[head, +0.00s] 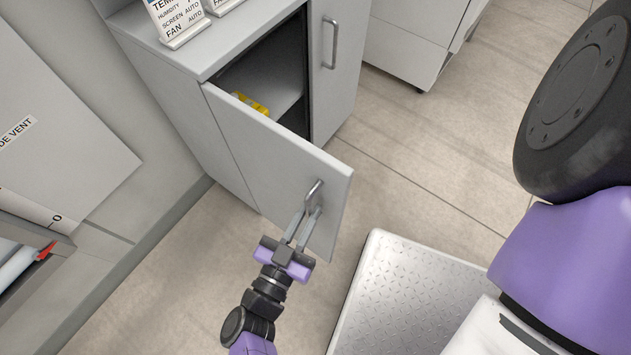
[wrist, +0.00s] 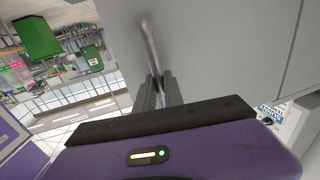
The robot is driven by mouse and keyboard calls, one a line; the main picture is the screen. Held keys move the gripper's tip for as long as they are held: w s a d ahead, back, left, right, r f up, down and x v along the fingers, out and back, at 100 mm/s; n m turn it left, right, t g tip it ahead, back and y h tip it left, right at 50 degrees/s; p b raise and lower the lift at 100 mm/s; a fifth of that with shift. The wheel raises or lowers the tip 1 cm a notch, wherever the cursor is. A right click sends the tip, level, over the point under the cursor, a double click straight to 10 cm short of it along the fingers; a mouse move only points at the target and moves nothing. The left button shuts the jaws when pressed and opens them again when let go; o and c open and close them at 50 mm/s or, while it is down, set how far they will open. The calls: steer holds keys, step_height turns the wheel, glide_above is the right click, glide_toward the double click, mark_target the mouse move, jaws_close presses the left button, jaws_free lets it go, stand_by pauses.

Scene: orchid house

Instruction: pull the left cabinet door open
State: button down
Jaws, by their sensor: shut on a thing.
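The left cabinet door (head: 268,153) stands partly open, swung out from the grey cabinet (head: 170,80), with the dark inside and a shelf showing behind it. My gripper (head: 308,207) is shut on the door's metal bar handle (head: 314,190) near the door's free edge. In the wrist view the handle (wrist: 149,45) runs down between the fingers (wrist: 157,92), in front of the grey door face (wrist: 215,50). The right door (head: 336,60) is shut and has its own bar handle (head: 331,44).
A yellow thing (head: 252,103) lies inside the cabinet. Small sign stands (head: 178,20) stand on the cabinet top. Another grey cabinet (head: 415,40) is farther back. Bare tiled floor (head: 400,155) lies in front of the right door.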

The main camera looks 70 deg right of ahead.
steer(key=shift+w+a, duration=0.1)
steer(key=shift+w, duration=0.25)
steer(key=c, duration=1.7)
jaws_free()
steer(key=shift+s, duration=0.1)
steer(key=shift+a, duration=0.1)
steer(key=a, duration=0.7)
steer(key=shift+a+b, duration=0.3)
steer(key=shift+b, duration=0.1)
